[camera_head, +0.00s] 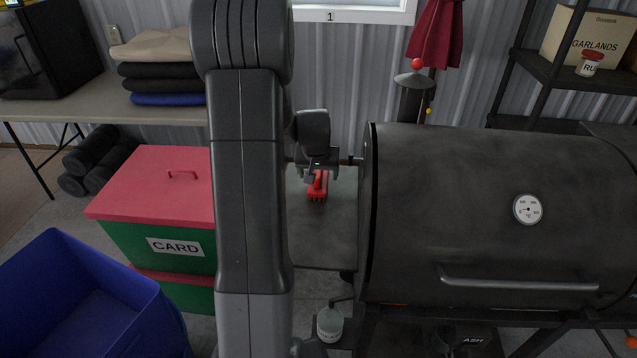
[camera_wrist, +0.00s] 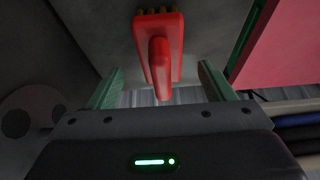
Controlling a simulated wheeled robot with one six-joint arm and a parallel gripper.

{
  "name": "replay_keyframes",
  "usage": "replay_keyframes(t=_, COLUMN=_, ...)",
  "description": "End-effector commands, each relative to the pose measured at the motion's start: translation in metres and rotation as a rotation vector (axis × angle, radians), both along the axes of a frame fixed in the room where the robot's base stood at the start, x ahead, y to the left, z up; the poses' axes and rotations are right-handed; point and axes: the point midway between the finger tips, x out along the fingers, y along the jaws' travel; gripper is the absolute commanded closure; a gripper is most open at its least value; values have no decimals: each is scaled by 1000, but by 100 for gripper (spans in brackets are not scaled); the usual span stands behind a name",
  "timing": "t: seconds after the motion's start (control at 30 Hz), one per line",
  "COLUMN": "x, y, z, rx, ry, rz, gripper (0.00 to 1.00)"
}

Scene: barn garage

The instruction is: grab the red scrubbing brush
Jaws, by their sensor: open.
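The red scrubbing brush (camera_head: 317,188) lies on the grey side shelf (camera_head: 323,235) of the smoker, with its bristle end toward me in the head view. In the wrist view, the brush (camera_wrist: 160,48) is ahead of my gripper, its raised handle lying near the middle between the fingers. My gripper (camera_head: 317,172) is over the far end of the brush. In the wrist view my gripper (camera_wrist: 160,88) has its two green-grey fingers apart, one on each side of the handle. Whether a finger touches the brush cannot be told.
The dark smoker barrel (camera_head: 480,215) stands close to the right of my gripper. A red-lidded green box (camera_head: 150,235) marked CARD stands to the left, with a blue bin (camera_head: 80,300) before it. A table (camera_head: 60,108) with folded cloths (camera_head: 160,70) is behind.

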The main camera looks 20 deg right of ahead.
Motion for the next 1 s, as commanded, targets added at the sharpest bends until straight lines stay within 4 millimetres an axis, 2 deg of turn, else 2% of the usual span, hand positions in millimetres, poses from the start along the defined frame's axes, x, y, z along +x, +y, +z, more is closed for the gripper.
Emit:
replay_keyframes(t=0.33, x=18, y=-8, z=-36, rx=1, ry=3, rz=0, gripper=25)
replay_keyframes(t=0.67, x=20, y=-9, z=-41, rx=0, ry=1, rz=0, gripper=25)
replay_keyframes(t=0.77, x=20, y=-9, z=-41, rx=0, ry=1, rz=0, gripper=40)
replay_keyframes(t=0.93, x=20, y=-9, z=-41, rx=0, ry=1, rz=0, gripper=74)
replay_keyframes(t=1.0, x=20, y=-9, z=-41, rx=0, ry=1, rz=0, gripper=77)
